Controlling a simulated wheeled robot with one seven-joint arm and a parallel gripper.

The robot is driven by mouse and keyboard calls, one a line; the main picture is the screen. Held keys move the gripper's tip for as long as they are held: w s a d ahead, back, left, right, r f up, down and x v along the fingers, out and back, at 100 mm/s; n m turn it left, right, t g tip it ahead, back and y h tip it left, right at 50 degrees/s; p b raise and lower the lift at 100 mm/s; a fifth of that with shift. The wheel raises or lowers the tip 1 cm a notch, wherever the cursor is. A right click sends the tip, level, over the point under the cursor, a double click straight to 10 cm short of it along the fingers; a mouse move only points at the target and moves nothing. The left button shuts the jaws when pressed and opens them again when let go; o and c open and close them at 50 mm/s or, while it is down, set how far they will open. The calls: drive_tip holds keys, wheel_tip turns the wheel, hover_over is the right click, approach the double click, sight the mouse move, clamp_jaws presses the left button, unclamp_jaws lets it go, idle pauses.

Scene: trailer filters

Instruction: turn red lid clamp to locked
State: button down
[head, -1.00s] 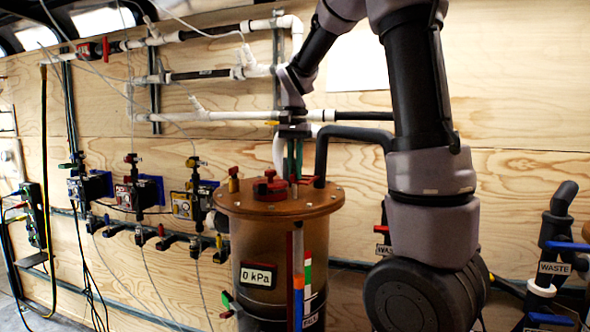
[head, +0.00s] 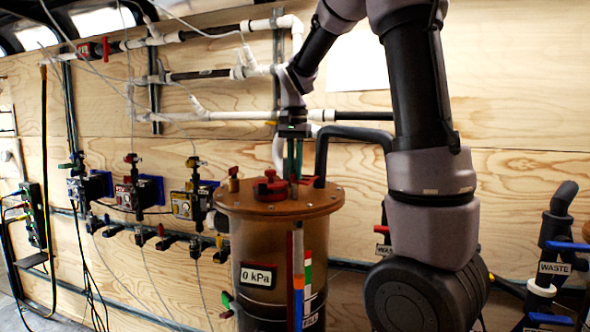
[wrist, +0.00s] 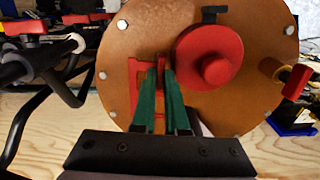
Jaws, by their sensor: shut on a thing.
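A brown round vessel lid (head: 322,203) with bolts around its rim tops a brown cylinder. A red clamp piece (wrist: 135,72) stands on the lid, left of the big round red knob in the wrist view. My gripper (head: 294,178) reaches down to the lid from above, and its green fingers also show in the wrist view (wrist: 160,85). The fingers are close together, shut on a narrow red part of the clamp, which they partly hide. Whether the clamp is at its locked position cannot be told.
The round red knob (wrist: 212,66) sits close beside my fingers. A black pipe (head: 322,150) bends down to the lid on its right. Valves and pumps line the wooden wall at left.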

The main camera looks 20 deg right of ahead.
drive_tip(key=shift+n, duration=0.3)
drive_tip(key=n, duration=0.4)
drive_tip(key=shift+w+a+n, duration=0.1)
drive_tip(key=shift+n, duration=0.2)
drive_tip(key=n, duration=0.4)
drive_tip(key=shift+a+r+n, duration=0.1)
drive_tip(key=shift+n, duration=0.2)
drive_tip(key=n, duration=0.5)
drive_tip(key=shift+a, duration=0.1)
drive_tip(key=n, duration=0.5)
drive_tip(key=shift+a, duration=0.1)
drive_tip(key=c, duration=0.9)
unclamp_jaws()
drive_tip(key=shift+c, duration=0.2)
